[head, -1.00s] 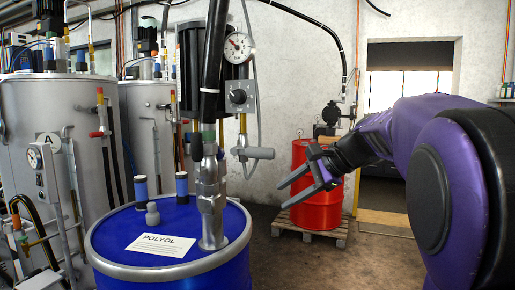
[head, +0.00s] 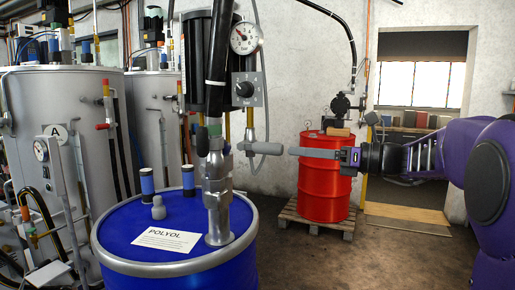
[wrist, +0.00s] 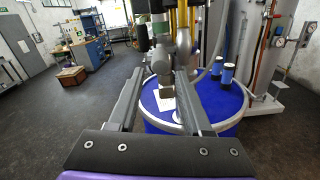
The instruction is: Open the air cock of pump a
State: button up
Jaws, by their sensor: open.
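The pump (head: 206,62) stands on the blue POLYOL drum (head: 115,235), with a black body, a pressure gauge (head: 244,38) and a regulator knob (head: 244,89). What looks like its air cock has a grey lever (head: 262,148) lying level and pointing right. My gripper (head: 291,152) is at the lever's free end, level with it, fingers pointing left. In the wrist view my open gripper (wrist: 165,73) has its two long fingers apart, with the lever's blunt end (wrist: 167,91) showing between them. I cannot tell whether either finger touches it.
A red drum (head: 325,185) with another pump stands on a pallet (head: 315,218) behind my gripper. Steel tanks (head: 75,110) with pipes and valves stand at the left. Open floor (wrist: 55,125) shows left in the wrist view.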

aim_at(257, 147)
jog(key=x, duration=1.1)
jog(key=shift+a, duration=0.25)
jog(key=shift+w, duration=0.1)
grip_shut()
jog(key=shift+f, duration=0.1)
dwell(0.6)
